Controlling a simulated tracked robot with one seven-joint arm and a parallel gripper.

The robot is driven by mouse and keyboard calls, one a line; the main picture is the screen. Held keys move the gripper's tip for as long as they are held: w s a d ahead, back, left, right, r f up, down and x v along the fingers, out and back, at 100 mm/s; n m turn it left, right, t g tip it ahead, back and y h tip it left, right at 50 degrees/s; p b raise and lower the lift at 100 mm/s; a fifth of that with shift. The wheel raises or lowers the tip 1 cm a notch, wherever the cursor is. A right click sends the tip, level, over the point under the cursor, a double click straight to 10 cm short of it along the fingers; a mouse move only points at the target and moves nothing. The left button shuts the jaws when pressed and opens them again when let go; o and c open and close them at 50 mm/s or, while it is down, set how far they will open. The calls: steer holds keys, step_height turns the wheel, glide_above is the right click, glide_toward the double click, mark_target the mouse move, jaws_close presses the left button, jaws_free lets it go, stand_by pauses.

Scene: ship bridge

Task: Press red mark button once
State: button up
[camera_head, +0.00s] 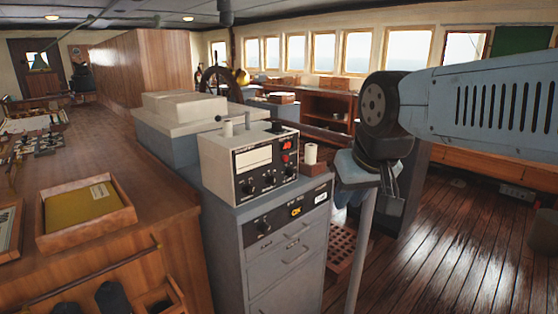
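A beige instrument box (248,163) with a dark front panel stands on a grey cabinet in the middle of the view. A small red button (286,145) is on the upper right of its panel. More red shows just below it, too small to make out. My arm reaches in from the right and bends down at its dark joint. My gripper (392,205) seems to be at the lower end of the arm, right of the box and apart from it. Its fingers cannot be made out, so I cannot tell whether it is open or shut.
The grey drawer cabinet (290,255) carries the box. A white roll (311,153) stands right of the box, near my arm. A wooden counter with a tray (84,235) is at left. A ship's wheel (220,82) is behind.

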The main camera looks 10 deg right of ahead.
jaws_close()
stand_by(1.2)
